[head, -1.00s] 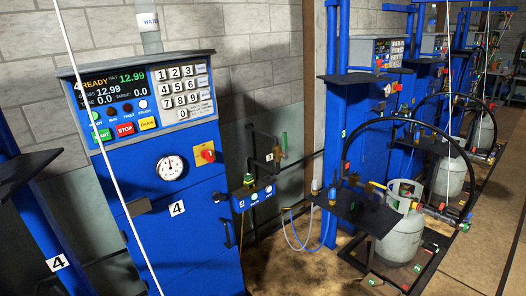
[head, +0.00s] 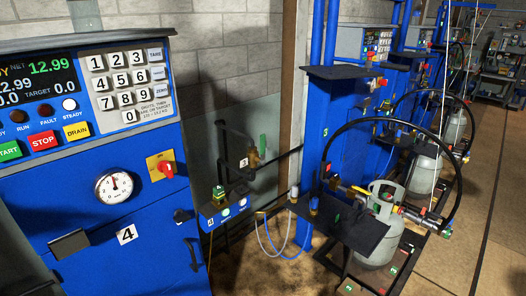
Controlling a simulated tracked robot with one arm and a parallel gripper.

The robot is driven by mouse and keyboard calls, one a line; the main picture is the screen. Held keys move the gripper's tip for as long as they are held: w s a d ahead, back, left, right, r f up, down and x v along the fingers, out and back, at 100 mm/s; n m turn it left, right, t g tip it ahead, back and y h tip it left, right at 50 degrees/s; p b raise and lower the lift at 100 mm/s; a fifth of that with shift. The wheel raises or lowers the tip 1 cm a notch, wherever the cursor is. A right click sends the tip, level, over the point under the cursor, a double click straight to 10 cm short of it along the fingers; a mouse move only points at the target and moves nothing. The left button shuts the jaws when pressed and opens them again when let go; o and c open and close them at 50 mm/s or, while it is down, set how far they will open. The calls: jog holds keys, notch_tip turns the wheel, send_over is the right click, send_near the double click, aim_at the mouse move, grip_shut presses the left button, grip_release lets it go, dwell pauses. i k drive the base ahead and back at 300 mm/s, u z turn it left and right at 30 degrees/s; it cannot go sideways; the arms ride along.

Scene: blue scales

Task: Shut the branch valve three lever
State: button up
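A small brass valve (head: 254,159) with a label "3" (head: 243,163) beside it sits on dark pipework at the wall, between two blue cabinets. A green lever (head: 263,144) stands roughly upright at this valve. The lever is small in the picture, and I cannot tell whether the valve is open or shut. My gripper is not in view, so its place relative to the lever does not show.
The blue station 4 cabinet (head: 110,200) fills the left side. A small blue box (head: 222,211) with hoses stands below the valve. At right, a blue post (head: 318,150), a dark shelf (head: 345,225) and a grey cylinder (head: 378,240) crowd the floor. Bare floor (head: 490,200) lies at far right.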

aim_at(262, 162)
jog(key=u, duration=0.15)
jog(key=k, duration=0.9)
jog(key=z, duration=0.95)
jog(key=i, duration=1.35)
jog(key=z, duration=0.4)
jog(key=i, duration=1.25)
jog(key=u, duration=0.7)
jog(key=i, duration=1.1)
jog(key=u, duration=1.1)
jog(key=i, duration=0.6)
jog(key=u, duration=0.2)
jog(key=k, duration=0.4)
jog(key=u, duration=0.1)
